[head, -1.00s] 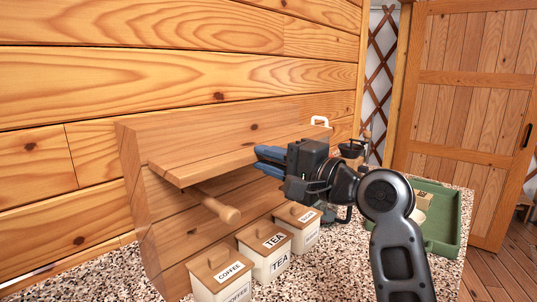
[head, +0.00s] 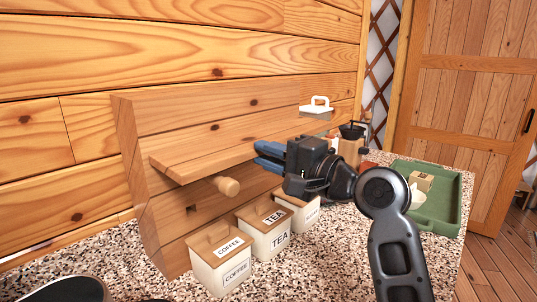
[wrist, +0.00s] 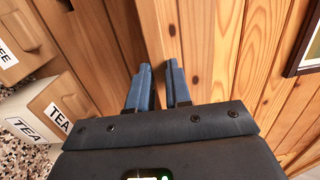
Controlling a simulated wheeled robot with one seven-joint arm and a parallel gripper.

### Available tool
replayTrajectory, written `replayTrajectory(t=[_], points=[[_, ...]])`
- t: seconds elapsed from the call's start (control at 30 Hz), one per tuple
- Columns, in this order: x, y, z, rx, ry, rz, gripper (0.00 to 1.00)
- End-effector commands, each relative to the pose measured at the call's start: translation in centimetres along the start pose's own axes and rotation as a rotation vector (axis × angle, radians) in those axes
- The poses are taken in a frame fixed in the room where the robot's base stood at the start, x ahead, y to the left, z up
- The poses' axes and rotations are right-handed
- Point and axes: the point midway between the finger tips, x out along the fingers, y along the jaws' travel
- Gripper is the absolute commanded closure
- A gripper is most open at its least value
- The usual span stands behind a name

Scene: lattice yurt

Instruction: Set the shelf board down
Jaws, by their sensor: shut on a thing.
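The shelf board (head: 205,155) is a long wooden plank in front of a wooden back panel (head: 190,115). It lies about level, just above a round wooden peg (head: 228,186) that juts from the panel. Only the peg's end shows; I cannot tell whether board and peg touch. My gripper (head: 268,155) is shut on the board's front edge near its right part, with blue fingers. In the wrist view the blue fingers (wrist: 160,88) straddle the board (wrist: 157,40). The board's far right end is partly hidden behind my gripper.
Canisters for coffee (head: 222,258) and tea (head: 267,230), and a third one (head: 299,207), stand on the speckled counter below the board. A green tray (head: 450,215) with a small box (head: 421,182), a grinder (head: 350,148) and a white handled item (head: 317,110) are to the right.

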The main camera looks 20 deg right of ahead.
Motion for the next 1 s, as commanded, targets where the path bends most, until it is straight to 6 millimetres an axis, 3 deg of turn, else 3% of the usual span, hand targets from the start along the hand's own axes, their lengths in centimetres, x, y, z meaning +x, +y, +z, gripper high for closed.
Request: replayTrajectory(t=[0.57, 0.6, 0.87, 1.0], points=[[-0.04, 0.66, 0.02, -0.001, 0.000, -0.002, 1.00], [-0.04, 0.60, 0.02, -0.001, 0.000, -0.003, 0.78], [-0.03, 0.64, 0.01, 0.000, 0.000, -0.001, 0.54], [-0.03, 0.67, 0.01, 0.000, 0.000, -0.001, 0.52]])
